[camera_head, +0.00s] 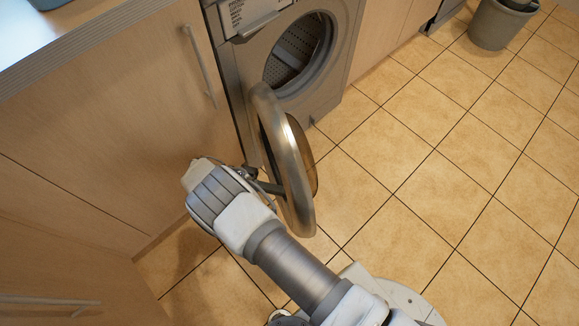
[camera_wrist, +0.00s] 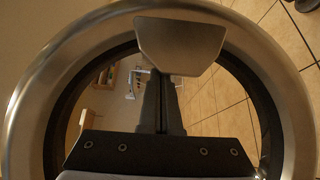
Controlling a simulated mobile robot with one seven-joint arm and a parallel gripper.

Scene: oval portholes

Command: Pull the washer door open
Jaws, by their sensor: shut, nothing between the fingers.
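The grey washer (camera_head: 232,75) stands in the cabinet row, its round drum opening (camera_head: 295,55) uncovered. Its round door (camera_head: 296,185), a metal ring with a dark bulging window, is swung out wide and stands roughly edge-on in the head view. In the wrist view the door's ring (camera_wrist: 32,80) surrounds my gripper. A silver trapezoid handle plate (camera_wrist: 180,42) sits at the ring's top. My gripper (camera_head: 275,188) is at the door's outer face, fingers together and empty. In the wrist view its fingers (camera_wrist: 161,82) reach up to the plate, which hides their tips; contact cannot be told.
Wooden cabinets with bar handles (camera_head: 200,65) line the left, under a countertop (camera_head: 60,55). A grey bin (camera_head: 497,25) stands at the top right. The tiled floor (camera_head: 430,165) right of the door is clear.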

